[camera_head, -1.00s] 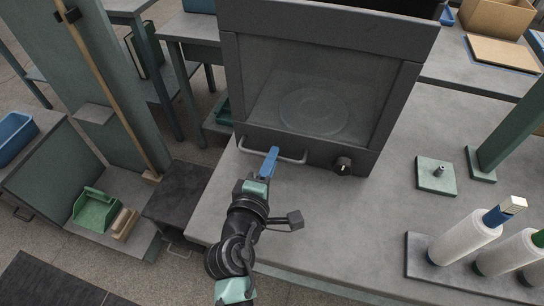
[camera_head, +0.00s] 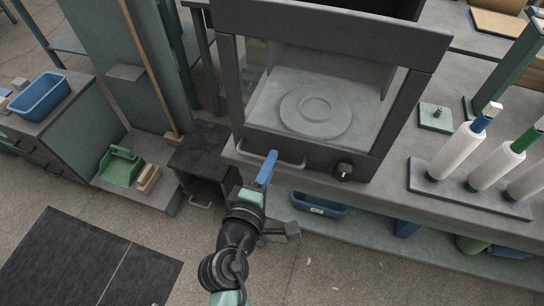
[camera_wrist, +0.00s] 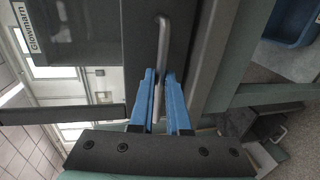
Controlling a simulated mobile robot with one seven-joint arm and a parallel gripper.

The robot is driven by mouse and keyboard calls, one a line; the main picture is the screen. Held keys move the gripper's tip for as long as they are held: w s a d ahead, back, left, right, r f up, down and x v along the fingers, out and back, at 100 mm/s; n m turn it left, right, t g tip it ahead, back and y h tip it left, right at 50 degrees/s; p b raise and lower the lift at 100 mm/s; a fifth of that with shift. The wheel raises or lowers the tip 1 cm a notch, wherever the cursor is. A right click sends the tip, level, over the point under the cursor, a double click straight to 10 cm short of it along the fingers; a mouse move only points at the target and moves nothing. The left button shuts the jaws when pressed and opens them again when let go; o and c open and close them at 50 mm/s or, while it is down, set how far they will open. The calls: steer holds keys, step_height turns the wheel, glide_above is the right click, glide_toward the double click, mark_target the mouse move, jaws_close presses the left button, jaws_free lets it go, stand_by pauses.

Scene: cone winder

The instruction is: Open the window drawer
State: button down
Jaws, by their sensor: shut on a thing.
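The window drawer is a dark grey frame (camera_head: 228,85) with a large clear pane, in the middle of the head view. A pale round plate (camera_head: 316,112) shows behind the pane. The bar handle (camera_head: 290,163) runs along the lower left of the front. A black knob (camera_head: 344,171) sits to its right. The front stands near the table's front edge.
The grey worktop (camera_head: 385,175) carries a small peg block (camera_head: 436,118) and a rack of yarn cones (camera_head: 457,150) on the right. A blue bin (camera_head: 318,205) sits on the shelf below. A dark cabinet (camera_head: 203,160) stands at the left. The floor in front is open.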

steer(key=c, duration=0.9)
jaws_free()
steer(key=shift+s, duration=0.15)
steer(key=v, duration=1.2)
steer(key=shift+s+a+r+b, duration=0.1)
steer(key=shift+s+a+b, duration=0.1)
steer(key=shift+s+b, duration=0.15)
